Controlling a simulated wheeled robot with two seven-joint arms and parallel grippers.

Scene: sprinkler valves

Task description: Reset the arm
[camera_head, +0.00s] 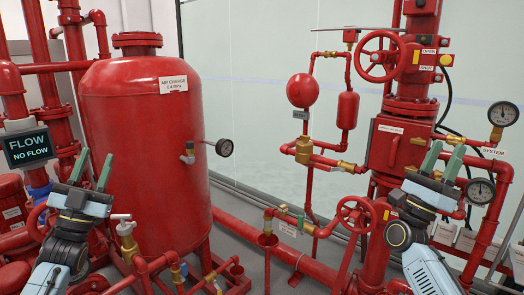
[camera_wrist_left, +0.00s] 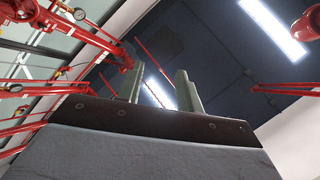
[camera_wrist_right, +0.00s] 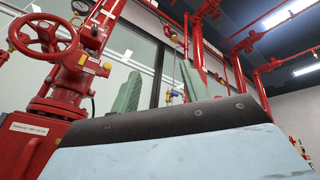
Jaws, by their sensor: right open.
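My left gripper (camera_head: 93,170) is raised at the lower left in the head view, in front of the red air tank (camera_head: 141,115) and right of the FLOW / NO FLOW display (camera_head: 28,147). Its green fingers stand apart with nothing between them; they also show in the left wrist view (camera_wrist_left: 160,88). My right gripper (camera_head: 443,160) is raised at the lower right, in front of the red valve assembly (camera_head: 391,150). Its fingers are apart and empty, pointing up; in the right wrist view, the fingers (camera_wrist_right: 160,88) stand above the wrist's dark edge. Neither gripper is seen holding anything.
An upper red handwheel (camera_head: 380,57) and a lower one (camera_head: 356,214) are on the right pipework. Gauges (camera_head: 503,113) are at far right. A small valve handle (camera_head: 121,216) is close beside my left wrist.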

